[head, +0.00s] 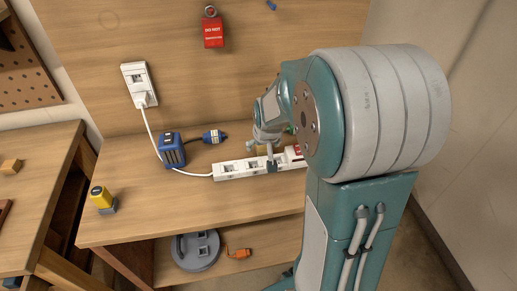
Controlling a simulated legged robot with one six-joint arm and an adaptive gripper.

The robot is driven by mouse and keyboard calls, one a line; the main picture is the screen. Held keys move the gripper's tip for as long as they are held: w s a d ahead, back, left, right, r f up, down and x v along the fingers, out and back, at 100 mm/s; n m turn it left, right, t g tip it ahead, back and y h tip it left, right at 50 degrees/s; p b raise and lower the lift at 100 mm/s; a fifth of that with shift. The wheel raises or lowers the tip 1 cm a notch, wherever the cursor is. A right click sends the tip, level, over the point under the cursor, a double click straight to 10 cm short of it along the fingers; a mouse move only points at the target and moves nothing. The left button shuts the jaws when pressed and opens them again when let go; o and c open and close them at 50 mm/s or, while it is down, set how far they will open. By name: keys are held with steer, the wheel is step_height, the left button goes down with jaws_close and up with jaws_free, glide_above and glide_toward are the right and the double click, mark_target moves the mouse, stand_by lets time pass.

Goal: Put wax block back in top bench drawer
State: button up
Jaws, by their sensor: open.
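A small tan-orange block (11,166), which looks like the wax block, lies on the wooden bench (45,147) at the far left. No bench drawer can be clearly made out. My gripper (268,150) is open above the white power strip on the middle workbench, well to the right of the block. My arm hides part of the gripper, and I cannot tell whether it touches the strip.
A grey reel (195,255) sits on the lower shelf. A gap separates the two benches.

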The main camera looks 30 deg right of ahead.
mark_target(263, 150)
steer(key=d+f, duration=0.1)
steer(key=w+d+f, duration=0.2)
steer(key=f, duration=0.1)
steer(key=shift+w+a+f, duration=0.35)
steer(key=shift+w+f, duration=0.1)
steer(key=shift+f, duration=0.35)
steer(key=shift+w+a+f, duration=0.3)
steer(key=shift+w+f, duration=0.1)
steer(key=shift+f, duration=0.35)
steer(key=shift+d, duration=0.35)
steer(key=shift+c, duration=1.3)
steer(key=shift+d, duration=0.25)
steer(key=c, duration=1)
steer(key=shift+a, duration=0.15)
jaws_close()
steer(key=shift+a+r, duration=0.15)
steer(key=shift+a, duration=0.1)
